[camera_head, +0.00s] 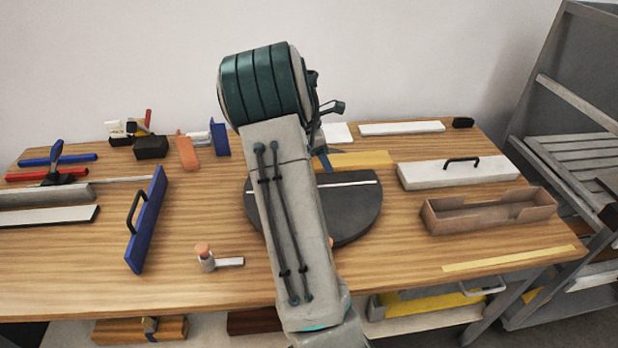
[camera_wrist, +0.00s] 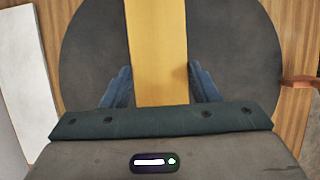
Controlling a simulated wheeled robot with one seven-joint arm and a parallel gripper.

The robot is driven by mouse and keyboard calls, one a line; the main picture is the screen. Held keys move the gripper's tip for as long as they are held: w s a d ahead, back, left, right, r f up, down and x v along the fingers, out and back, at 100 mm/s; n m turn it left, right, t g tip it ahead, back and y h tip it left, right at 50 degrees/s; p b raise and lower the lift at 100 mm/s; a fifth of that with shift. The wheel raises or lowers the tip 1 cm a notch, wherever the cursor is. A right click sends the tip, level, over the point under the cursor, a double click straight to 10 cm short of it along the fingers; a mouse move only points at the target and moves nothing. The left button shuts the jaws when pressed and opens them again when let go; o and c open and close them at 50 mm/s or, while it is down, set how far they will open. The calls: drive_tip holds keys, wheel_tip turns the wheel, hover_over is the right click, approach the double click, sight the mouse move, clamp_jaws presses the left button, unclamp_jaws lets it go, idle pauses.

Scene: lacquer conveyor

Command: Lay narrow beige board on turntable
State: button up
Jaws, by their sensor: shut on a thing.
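The narrow beige board (camera_wrist: 158,50) is between the two blue fingers of my gripper (camera_wrist: 160,88) in the wrist view. The gripper is shut on it. The dark round turntable (camera_wrist: 95,45) lies below the board in that view. In the head view the board (camera_head: 362,160) sticks out to the right of my arm, at the turntable's back edge. The turntable (camera_head: 355,210) has a pale line across it and is partly hidden by my arm. I cannot tell whether the board touches it. My gripper (camera_head: 325,158) is mostly hidden there.
Right of the turntable are a white block with a black handle (camera_head: 455,172) and an open brown box (camera_head: 490,213). A flat pale-yellow strip (camera_head: 510,259) lies near the front right edge. A blue board with a handle (camera_head: 147,222) and a small orange-topped tool (camera_head: 205,257) are left.

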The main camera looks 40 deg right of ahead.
drive_tip(key=a+f, duration=0.1)
drive_tip(key=w+a, duration=0.1)
drive_tip(key=a+f, duration=0.1)
drive_tip(key=a, duration=0.1)
drive_tip(key=shift+w+f, duration=0.2)
drive_tip(key=shift+f, duration=2.15)
drive_tip(key=o, duration=1.2)
drive_tip(key=shift+c, duration=0.2)
